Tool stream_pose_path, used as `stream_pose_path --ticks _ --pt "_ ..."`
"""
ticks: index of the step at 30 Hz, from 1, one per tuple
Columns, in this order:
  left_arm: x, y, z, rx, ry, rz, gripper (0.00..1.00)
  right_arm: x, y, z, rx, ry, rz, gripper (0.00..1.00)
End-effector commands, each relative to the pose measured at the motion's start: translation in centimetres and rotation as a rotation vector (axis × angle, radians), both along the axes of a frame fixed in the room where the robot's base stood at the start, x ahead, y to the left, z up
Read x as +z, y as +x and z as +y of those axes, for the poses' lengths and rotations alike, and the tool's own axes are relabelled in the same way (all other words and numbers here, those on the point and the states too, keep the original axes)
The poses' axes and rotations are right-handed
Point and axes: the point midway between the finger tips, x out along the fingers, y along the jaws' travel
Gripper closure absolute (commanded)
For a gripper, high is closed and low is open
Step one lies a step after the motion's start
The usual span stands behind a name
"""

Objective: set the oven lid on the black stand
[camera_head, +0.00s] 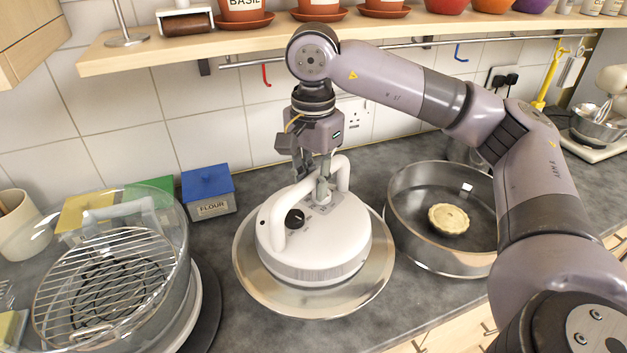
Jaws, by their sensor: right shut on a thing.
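The oven lid (315,262) is a round white housing with a white loop handle, a black knob and a wide shiny rim. It is level, at the middle of the counter. My right gripper (323,190) points down from above and is shut on the lid's handle. The lid hides what is directly beneath it, so I cannot tell whether it hangs free or rests on something. My left gripper is not in view.
A blue-lidded flour tin (209,190) stands behind left. A wooden shelf (140,57) with pots runs above. A mixer (612,90) is far right.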

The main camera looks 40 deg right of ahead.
Motion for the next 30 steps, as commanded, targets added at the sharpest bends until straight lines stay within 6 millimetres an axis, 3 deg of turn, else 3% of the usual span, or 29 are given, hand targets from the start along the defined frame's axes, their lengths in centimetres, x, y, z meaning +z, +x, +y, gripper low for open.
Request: stream_pose_path --ticks 28,29,30 --pt "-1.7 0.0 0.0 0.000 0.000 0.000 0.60 -1.8 0.1 0.0 0.000 0.002 -0.006 1.00" --pt "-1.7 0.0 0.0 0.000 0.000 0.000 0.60 -1.7 0.1 0.0 0.000 0.002 -0.007 0.80" --pt "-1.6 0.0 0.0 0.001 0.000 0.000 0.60 -1.6 0.1 0.0 0.000 0.002 -0.006 0.77"
